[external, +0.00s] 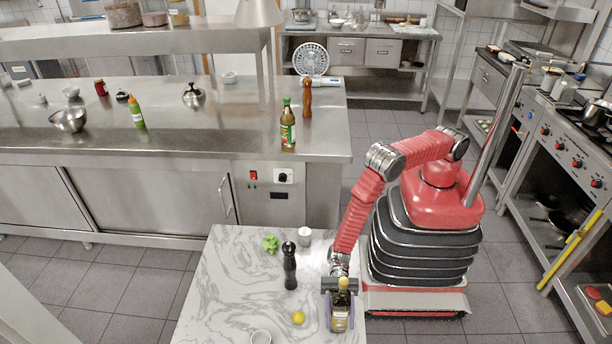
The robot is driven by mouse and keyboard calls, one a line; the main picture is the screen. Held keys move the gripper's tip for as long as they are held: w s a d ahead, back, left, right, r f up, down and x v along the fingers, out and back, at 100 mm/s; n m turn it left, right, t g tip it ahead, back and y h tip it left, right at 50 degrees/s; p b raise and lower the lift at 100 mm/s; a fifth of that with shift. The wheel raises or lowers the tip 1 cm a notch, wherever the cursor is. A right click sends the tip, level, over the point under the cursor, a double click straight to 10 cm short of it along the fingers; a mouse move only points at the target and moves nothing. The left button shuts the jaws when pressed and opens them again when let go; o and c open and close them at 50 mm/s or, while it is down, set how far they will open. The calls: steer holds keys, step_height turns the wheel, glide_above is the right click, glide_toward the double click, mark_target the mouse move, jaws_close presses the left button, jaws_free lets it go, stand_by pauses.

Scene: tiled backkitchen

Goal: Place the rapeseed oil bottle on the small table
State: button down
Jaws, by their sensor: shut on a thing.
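My gripper (340,298) is at the right side of the small marble-topped table (225,285), with its jaws closed around an oil bottle (341,316). The bottle has a yellow cap, a pale label and yellowish contents, and looks roughly upright. It appears over the table's right part; I cannot tell whether its base touches the top. Its label is too small to read. A second bottle (288,128), with a green cap and a coloured label, stands on the steel counter.
On the small table are a black pepper mill (290,268), a lemon (298,317), green leaves (270,243), a white cup (304,233) and a small bowl (261,337). The table's left part is clear. The steel counter (220,130) stands behind.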

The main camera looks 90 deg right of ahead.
steer(key=c, duration=0.8)
jaws_free()
steer(key=shift+f, duration=0.1)
steer(key=shift+c, duration=0.2)
steer(key=d, duration=1.2)
